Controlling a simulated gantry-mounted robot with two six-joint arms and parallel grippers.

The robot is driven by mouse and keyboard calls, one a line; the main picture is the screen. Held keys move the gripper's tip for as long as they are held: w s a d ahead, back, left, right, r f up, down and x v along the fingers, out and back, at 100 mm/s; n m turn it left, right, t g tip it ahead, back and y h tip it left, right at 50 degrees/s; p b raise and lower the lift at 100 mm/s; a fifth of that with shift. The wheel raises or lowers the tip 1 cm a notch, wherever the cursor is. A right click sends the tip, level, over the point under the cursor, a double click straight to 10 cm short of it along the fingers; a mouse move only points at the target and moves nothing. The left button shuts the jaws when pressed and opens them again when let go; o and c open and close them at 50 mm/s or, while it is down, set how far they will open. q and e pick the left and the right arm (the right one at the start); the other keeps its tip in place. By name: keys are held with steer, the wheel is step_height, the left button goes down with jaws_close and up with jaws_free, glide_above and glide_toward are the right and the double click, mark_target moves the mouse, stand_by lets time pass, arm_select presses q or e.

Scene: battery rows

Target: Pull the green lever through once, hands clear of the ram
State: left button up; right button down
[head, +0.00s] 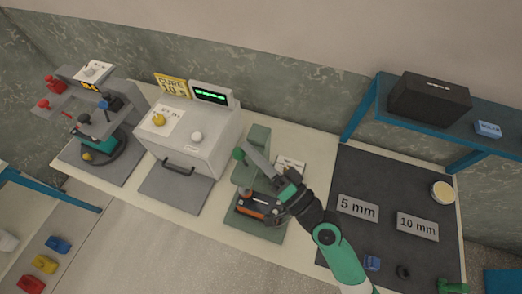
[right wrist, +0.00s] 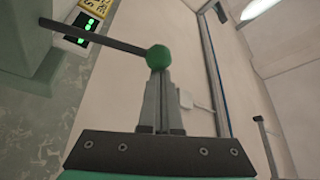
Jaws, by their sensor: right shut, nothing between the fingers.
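The green press (head: 258,142) stands mid-table in the head view. Its lever's round green knob (head: 238,153) is at the press's left; in the right wrist view the knob (right wrist: 158,57) sits on the end of a dark rod (right wrist: 100,38) running left. My right gripper (head: 248,149) is shut and empty, reaching in from the lower right across the press. In the wrist view its fingertips (right wrist: 158,76) are at the knob's lower edge; whether they touch cannot be told. A dark and orange piece (head: 256,208) lies at the press's foot. The ram is hidden. My left gripper is not in view.
Left of the press stand a white box with a handle (head: 178,168) and a grey machine with red knobs (head: 88,100). Right is a dark mat (head: 375,180) with 5 mm (head: 358,208) and 10 mm (head: 417,227) plates. A blue shelf (head: 450,125) stands behind.

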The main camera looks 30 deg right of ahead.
arm_select(q)
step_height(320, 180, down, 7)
steer(key=b, duration=0.5)
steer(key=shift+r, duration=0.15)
arm_select(e)
steer(key=s+a+n+y, duration=0.1)
steer(key=s+a+f+n+y, duration=0.1)
steer(key=n, duration=0.1)
steer(key=shift+a+f+n, duration=0.15)
steer(key=shift+f+n, duration=0.05)
steer(key=shift+n, duration=0.1)
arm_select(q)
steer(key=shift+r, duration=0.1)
arm_select(e)
steer(key=shift+r, duration=0.1)
step_height(320, 180, up, 3)
steer(key=w+d+p, duration=0.1)
steer(key=d, duration=0.1)
arm_select(q)
steer(key=b, duration=0.1)
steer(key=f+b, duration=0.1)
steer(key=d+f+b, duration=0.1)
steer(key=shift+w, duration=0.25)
arm_select(e)
glide_toward(238, 159)
steer(key=d+r, duration=0.1)
steer(key=s+d+r, duration=0.1)
steer(key=d, duration=0.1)
steer(key=shift+d+r, duration=0.15)
steer(key=shift+w, duration=0.1)
